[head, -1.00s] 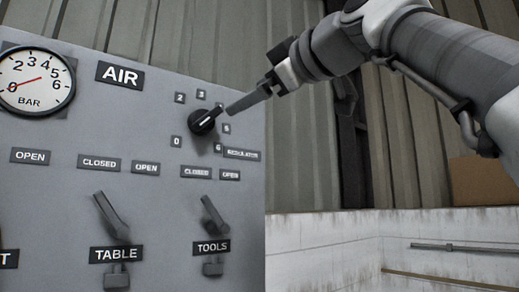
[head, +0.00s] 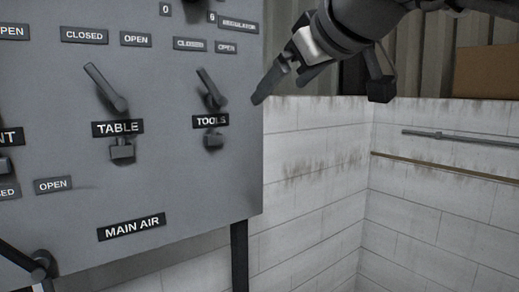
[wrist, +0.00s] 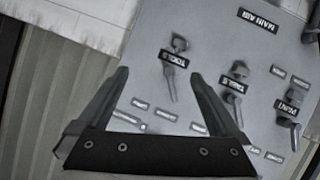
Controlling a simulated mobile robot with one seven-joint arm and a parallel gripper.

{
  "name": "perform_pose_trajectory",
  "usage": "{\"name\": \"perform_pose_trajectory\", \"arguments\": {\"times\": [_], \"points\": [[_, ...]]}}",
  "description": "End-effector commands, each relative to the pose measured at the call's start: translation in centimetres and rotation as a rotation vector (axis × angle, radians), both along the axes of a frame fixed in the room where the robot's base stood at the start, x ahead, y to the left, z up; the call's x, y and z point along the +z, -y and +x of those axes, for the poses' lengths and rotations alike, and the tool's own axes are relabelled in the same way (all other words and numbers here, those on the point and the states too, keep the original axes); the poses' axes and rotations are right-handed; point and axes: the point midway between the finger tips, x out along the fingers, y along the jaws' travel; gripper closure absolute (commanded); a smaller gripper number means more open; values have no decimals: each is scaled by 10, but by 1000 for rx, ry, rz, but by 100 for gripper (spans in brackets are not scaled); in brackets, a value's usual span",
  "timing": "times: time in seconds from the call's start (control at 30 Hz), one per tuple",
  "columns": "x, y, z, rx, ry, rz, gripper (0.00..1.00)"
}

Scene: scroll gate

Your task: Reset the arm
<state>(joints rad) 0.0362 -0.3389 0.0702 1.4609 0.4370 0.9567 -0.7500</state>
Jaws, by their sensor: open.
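My gripper (head: 256,101) is at the upper middle of the head view, pointing down and left, near the right edge of the grey air panel (head: 190,185). In the wrist view its two fingers (wrist: 162,72) are apart with nothing between them. The TOOLS lever (head: 210,90) is just left of the gripper in the head view, and the fingers look apart from it. The TABLE lever (head: 105,88) is further left. In the wrist view the TOOLS lever (wrist: 169,80) shows beyond the fingers, tilted. The regulator knob (head: 195,10) is cut off at the top edge.
A black lever or handle (head: 35,265) is at the lower left, near the MAIN AIR label (head: 131,227). A white block wall (head: 320,170) with a horizontal pipe (head: 460,138) stands to the right. A brown box (head: 487,72) is behind it. Space right of the panel is open.

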Motion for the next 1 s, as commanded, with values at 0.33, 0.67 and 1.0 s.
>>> {"name": "perform_pose_trajectory", "arguments": {"times": [0.33,0.67,1.0], "points": [[-142,40,-43,-236,-300,69,0],[-279,77,-109,-471,-542,108,0],[-364,98,-161,-623,-673,118,0]]}}
